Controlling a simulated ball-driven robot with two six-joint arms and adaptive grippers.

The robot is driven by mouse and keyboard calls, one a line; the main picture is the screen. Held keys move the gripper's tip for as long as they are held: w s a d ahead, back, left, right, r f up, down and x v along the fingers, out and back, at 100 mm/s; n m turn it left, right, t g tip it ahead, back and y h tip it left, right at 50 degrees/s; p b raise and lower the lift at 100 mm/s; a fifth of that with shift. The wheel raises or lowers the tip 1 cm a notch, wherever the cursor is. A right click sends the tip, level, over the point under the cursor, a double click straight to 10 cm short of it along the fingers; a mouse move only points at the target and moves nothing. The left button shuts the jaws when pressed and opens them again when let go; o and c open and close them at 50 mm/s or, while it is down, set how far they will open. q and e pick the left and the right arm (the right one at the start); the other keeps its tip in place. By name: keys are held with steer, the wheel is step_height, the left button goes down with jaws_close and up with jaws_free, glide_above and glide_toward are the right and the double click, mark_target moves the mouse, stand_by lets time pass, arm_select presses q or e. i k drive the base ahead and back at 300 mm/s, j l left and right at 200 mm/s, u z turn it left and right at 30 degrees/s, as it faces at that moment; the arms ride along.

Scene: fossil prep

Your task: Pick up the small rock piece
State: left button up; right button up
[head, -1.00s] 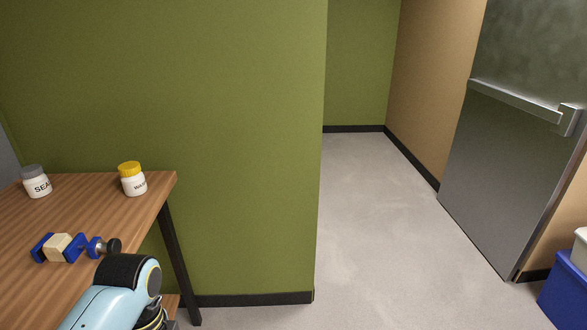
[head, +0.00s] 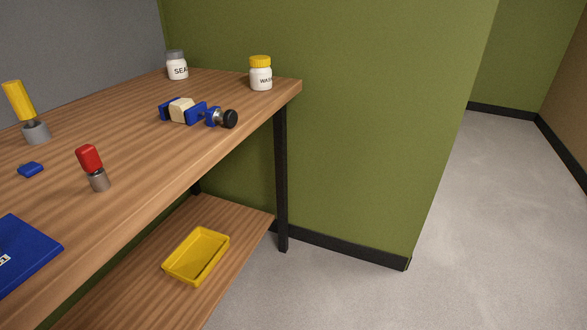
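I cannot pick out a loose small rock piece for certain in the head view. A cream-coloured block (head: 181,111) sits between the jaws of a blue vise (head: 196,114) on the wooden table (head: 150,150); I cannot tell whether it is rock. A small dark blue object (head: 30,170) lies at the left of the tabletop. Neither of my grippers is in view.
A tool with a yellow handle (head: 19,102) and one with a red handle (head: 90,160) stand on the table. A grey-lidded jar (head: 177,65) and a yellow-lidded jar (head: 260,73) stand at the back. A yellow tray (head: 197,256) sits on the lower shelf. Floor (head: 480,240) is clear at right.

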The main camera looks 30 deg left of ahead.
mark_target(176, 109)
steer(key=u, duration=1.45)
